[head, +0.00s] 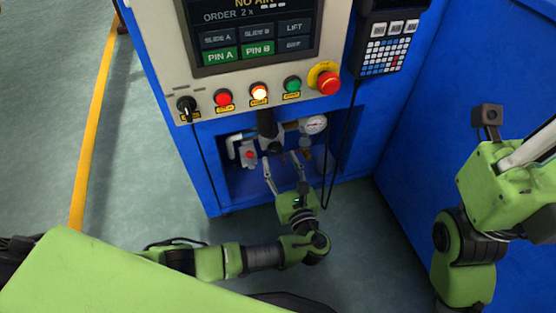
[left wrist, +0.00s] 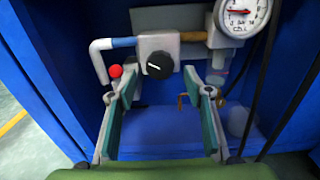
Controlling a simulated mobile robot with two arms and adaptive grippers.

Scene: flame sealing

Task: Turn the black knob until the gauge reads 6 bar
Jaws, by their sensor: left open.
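The black knob (left wrist: 159,65) faces my left wrist camera from the front of a grey valve block (left wrist: 143,46); a white mark crosses it. The round white gauge (left wrist: 243,14) is above and right of it, cut by the top edge; its red needle points left and the figures are too small to read surely. It also shows in the head view (head: 314,124). My left gripper (head: 281,160) is open, its fingers either side of the knob in the wrist view (left wrist: 159,82), apparently not touching it. My right arm is at the right; its gripper's fingers cannot be made out clearly.
The valve sits in a recess of the blue cabinet (head: 205,160), with walls close on both sides. A red button-like part (left wrist: 116,71) is left of the knob. Black cables hang at the right. The control panel with an emergency stop (head: 328,83) is above.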

